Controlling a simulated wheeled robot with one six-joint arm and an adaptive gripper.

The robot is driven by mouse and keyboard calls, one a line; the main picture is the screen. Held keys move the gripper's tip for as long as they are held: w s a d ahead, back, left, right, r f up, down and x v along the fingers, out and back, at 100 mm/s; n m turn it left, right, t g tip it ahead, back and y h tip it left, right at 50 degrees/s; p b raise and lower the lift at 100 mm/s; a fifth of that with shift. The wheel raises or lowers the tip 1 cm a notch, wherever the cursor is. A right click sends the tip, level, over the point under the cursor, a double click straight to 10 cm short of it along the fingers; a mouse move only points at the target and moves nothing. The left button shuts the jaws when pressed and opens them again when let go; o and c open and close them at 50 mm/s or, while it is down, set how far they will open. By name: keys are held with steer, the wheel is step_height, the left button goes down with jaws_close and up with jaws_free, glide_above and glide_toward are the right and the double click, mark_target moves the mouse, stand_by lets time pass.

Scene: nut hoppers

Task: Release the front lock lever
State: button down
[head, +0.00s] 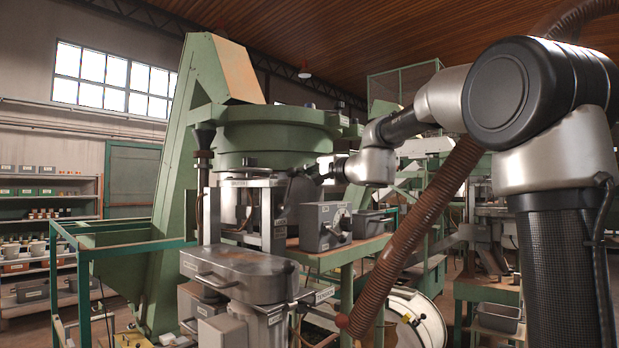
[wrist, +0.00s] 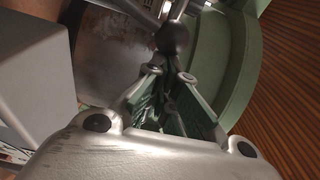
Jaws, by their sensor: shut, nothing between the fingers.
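In the wrist view a dark round knob (wrist: 172,40) sits on a metal rod, just beyond my fingertips. It looks like the end of the front lock lever, but no label on it can be read. My gripper (wrist: 171,80) is shut and empty, with its green-edged fingers pointing at the knob. I cannot tell whether the tips touch it. In the head view my gripper (head: 318,173) is small and dark, below the rim of the green bowl (head: 265,137). The lever cannot be made out there.
A grey control box (head: 325,226) stands below my gripper, and a grey box face (wrist: 35,75) fills the left of the wrist view. Metal posts (head: 266,215) stand under the bowl. A brown ribbed hose (head: 425,215) crosses in front of the machine.

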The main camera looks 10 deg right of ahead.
steer(key=s+a+r+n, duration=0.1)
steer(key=s+a+n, duration=0.4)
steer(key=a+n, duration=0.1)
steer(key=shift+s+a+r+t+y, duration=0.2)
steer(key=shift+a+r+t+y, duration=0.2)
steer(key=shift+a, duration=0.3)
steer(key=shift+f, duration=0.1)
stand_by(0.3)
